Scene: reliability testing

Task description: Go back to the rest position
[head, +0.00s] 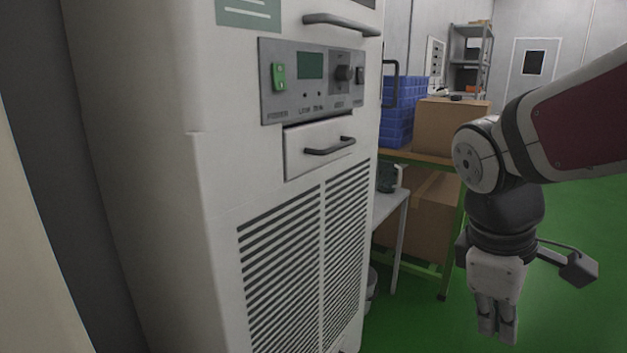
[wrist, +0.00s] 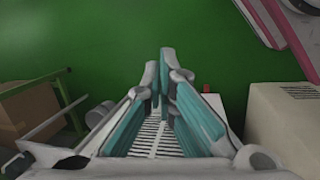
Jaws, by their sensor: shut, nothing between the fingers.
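My gripper (head: 497,335) hangs from my arm at the right of the head view, pointing down over the green floor. Its two fingers are close together with nothing held between them. In the wrist view my gripper (wrist: 160,75) shows teal finger pads meeting near the tips. It is apart from the cabinet and the table. The white cabinet (head: 200,150) stands to its left, with a control panel (head: 312,80), a closed drawer (head: 320,145) and a louvred lower front.
A table with a green frame (head: 415,158) holds a cardboard box (head: 455,125) and blue bins (head: 398,110). Another cardboard box (head: 420,215) is below. A grey shelf (head: 470,60) and a door (head: 533,70) stand at the back. The green floor (head: 590,225) at right is open.

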